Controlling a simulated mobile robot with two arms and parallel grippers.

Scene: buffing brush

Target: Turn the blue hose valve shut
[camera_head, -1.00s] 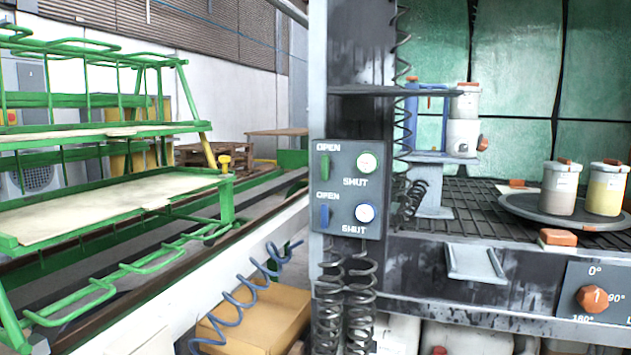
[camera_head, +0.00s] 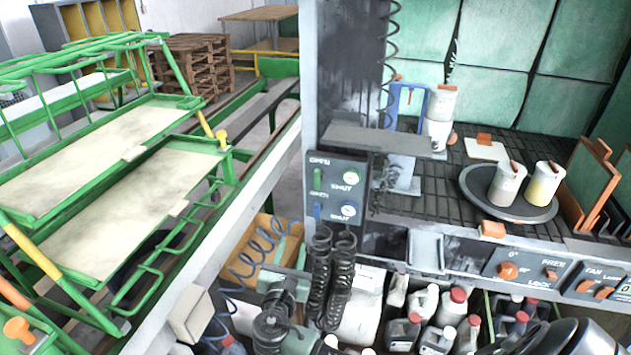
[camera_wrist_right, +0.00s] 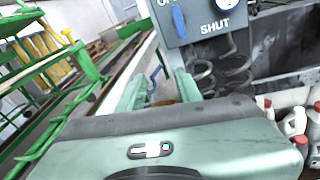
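The blue hose valve (camera_head: 317,210) is a small blue lever on the dark panel (camera_head: 336,188), below a green lever. It stands upright under the lower OPEN label, left of a white round dial marked SHUT. The blue lever also shows at the top of the right wrist view (camera_wrist_right: 179,21). My right gripper (camera_head: 285,278) is below the panel, apart from the lever. In the right wrist view its two pale green fingers (camera_wrist_right: 158,80) stand apart with nothing between them. My left gripper is not in view.
Black coiled hoses (camera_head: 332,280) hang under the panel, close to my right gripper. A blue coiled hose (camera_head: 262,245) hangs by a cardboard box. A green rack (camera_head: 120,200) stands at left. Several bottles (camera_head: 425,305) fill the space under the bench.

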